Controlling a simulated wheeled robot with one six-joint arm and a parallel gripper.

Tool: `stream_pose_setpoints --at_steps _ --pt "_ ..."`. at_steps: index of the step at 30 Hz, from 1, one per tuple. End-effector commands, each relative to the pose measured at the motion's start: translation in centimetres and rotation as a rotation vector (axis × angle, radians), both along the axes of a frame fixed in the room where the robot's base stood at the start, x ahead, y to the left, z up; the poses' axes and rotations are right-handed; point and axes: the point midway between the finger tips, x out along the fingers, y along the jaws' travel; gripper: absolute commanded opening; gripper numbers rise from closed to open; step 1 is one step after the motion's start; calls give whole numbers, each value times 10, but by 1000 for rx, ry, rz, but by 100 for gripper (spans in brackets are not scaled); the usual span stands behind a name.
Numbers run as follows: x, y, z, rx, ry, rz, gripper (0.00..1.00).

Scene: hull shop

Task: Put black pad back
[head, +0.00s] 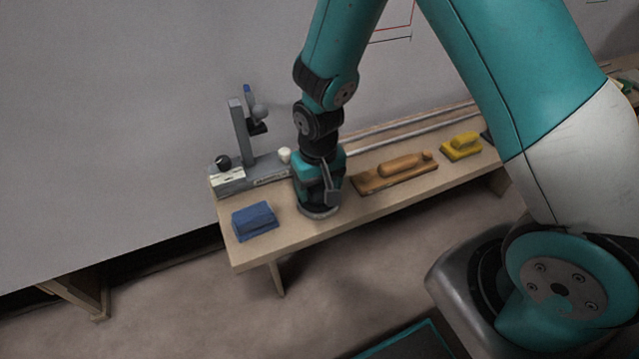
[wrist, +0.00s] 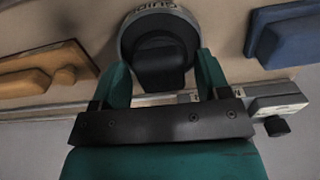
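My gripper (head: 318,190) points down over the near part of the bench. In the wrist view, its two teal fingers (wrist: 163,75) stand either side of a black block-like grip (wrist: 160,64). The grip sits on a round dark piece with a pale lettered rim (wrist: 128,30), whose rim also shows under my gripper in the head view (head: 318,211). The fingers look very close to the grip; I cannot tell whether they press on it. This round piece may be the black pad. Another dark thing (head: 487,136) is partly hidden at the bench's right.
A blue block (head: 255,221) lies left of my gripper on the bench (head: 290,235). A brown handled float (head: 395,173) and a yellow block (head: 461,147) lie to the right. A grey stand (head: 240,135) rises at the back left. Rails (head: 400,135) run along the back.

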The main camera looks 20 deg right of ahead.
Motion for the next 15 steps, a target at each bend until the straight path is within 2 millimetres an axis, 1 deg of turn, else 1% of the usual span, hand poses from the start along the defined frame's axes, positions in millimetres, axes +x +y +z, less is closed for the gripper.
stream_pose_setpoints --at_steps 7,10,13,15 --pt "0 0 0 0 0 0 74" --pt "0 0 4 0 -1 0 74" --pt "0 0 16 1 -2 0 74" --pt "1 0 30 1 -4 0 74"
